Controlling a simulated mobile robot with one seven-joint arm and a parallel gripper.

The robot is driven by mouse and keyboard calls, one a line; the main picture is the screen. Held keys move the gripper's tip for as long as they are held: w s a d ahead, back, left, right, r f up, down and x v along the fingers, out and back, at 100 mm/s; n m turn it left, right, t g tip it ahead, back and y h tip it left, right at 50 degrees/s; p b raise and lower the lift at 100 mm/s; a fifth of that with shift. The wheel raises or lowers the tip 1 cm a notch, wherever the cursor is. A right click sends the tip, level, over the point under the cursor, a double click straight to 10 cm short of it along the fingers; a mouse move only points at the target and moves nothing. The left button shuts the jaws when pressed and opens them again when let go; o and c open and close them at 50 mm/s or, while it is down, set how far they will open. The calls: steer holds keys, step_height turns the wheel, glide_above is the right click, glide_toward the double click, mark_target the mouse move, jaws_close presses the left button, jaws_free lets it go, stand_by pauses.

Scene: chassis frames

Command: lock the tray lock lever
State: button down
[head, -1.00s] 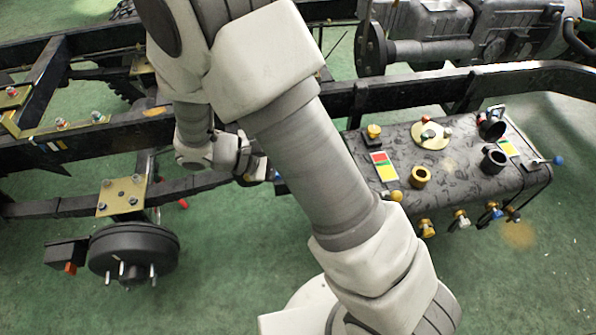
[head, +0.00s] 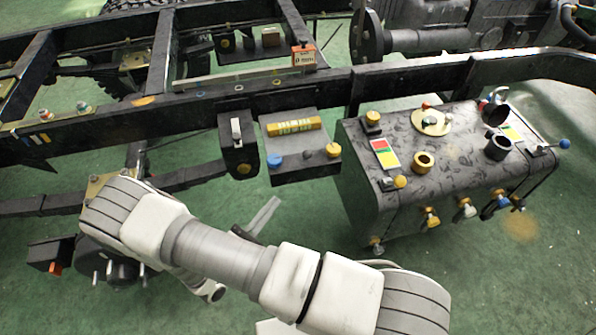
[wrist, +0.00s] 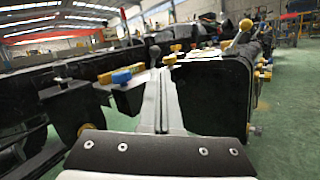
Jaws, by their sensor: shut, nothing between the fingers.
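A dark tray (head: 305,172) hangs on the near side of the frame rail, with a yellow cylinder (head: 293,126) lying on it. On its front edge are a blue knob (head: 276,161) and a yellow knob (head: 333,150). I cannot tell which part is the lock lever. My gripper (head: 274,202) is shut and empty, below and in front of the tray, apart from it. In the wrist view the shut fingers (wrist: 160,75) point forward between the tray's blue knob (wrist: 121,76) on the left and the tank on the right.
A dark tank (head: 365,205) with knobs, fillers and valves stands right of the tray. A small box (head: 239,150) with a pale switch (head: 236,131) is left of it. The long frame rail (head: 200,105) runs behind. Green floor is open in front.

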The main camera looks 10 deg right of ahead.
mark_target(306, 156)
steer(key=shift+s+a+f+n+t+y, duration=0.15)
steer(key=shift+f+n+t+y, duration=0.1)
steer(key=shift+f+n+t, duration=0.15)
steer(key=shift+a+f+n+t+y, duration=0.2)
steer(key=shift+f+t+y, duration=0.1)
steer(key=shift+f, duration=0.15)
steer(key=shift+d, duration=0.1)
steer(key=b+x, duration=0.2)
steer(key=x, duration=1.2)
steer(key=shift+r, duration=0.1)
